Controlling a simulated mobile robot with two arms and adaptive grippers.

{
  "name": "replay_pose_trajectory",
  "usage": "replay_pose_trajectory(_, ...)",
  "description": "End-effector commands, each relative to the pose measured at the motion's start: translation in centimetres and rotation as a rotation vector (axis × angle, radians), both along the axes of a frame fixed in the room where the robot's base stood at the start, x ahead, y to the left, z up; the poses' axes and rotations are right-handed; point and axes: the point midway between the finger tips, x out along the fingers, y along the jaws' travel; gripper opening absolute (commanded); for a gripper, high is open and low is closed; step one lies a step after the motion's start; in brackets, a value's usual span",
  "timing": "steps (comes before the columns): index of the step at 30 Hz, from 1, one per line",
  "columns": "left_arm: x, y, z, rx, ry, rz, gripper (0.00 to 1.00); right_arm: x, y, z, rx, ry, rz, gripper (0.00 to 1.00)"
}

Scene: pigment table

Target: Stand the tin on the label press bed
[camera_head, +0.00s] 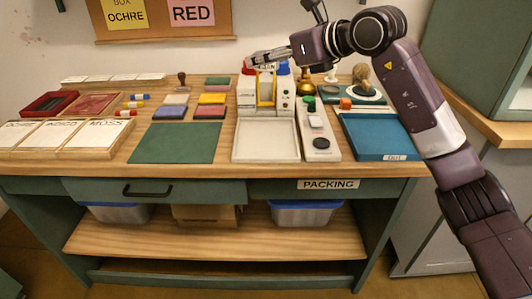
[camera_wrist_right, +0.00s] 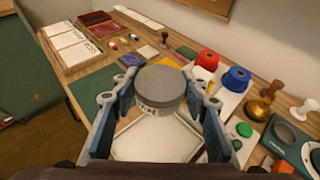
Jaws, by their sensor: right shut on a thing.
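A round grey tin (camera_wrist_right: 160,88) with a pale label is between the fingers of my right gripper (camera_wrist_right: 160,100), which is shut on it. The tin looks upright, lid up. In the head view the gripper (camera_head: 262,62) is at the upper part of the white label press (camera_head: 245,100), between its red and blue knobs; the tin (camera_head: 267,67) is mostly hidden there. The press has a yellow frame. I cannot tell whether the tin touches anything below; the press bed is not clearly visible. My left gripper is out of view.
A pale square tray (camera_head: 265,156) lies in front of the press. A panel with buttons (camera_head: 318,147) and a blue OUT tray (camera_head: 385,155) are to the right. A green mat (camera_head: 175,143), ink pads and label boxes (camera_head: 88,146) are to the left.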

Motion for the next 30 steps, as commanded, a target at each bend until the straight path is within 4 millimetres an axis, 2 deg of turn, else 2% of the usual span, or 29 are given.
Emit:
replay_pose_trajectory(5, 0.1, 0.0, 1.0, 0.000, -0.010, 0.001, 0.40, 0.4, 0.1, -1.5, 0.000, 0.003, -0.014, 0.16)
replay_pose_trajectory(18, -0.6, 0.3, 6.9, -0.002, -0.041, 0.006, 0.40, 0.3, 0.1, -12.9, 0.002, 0.005, -0.013, 0.16)
replay_pose_trajectory(21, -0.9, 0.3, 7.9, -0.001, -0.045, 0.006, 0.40, 0.3, 0.0, -14.4, 0.002, 0.002, -0.013, 0.16)
replay_pose_trajectory(30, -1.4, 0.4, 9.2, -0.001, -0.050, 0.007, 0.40, 0.3, 0.1, -16.9, 0.002, 0.002, -0.012, 0.16)
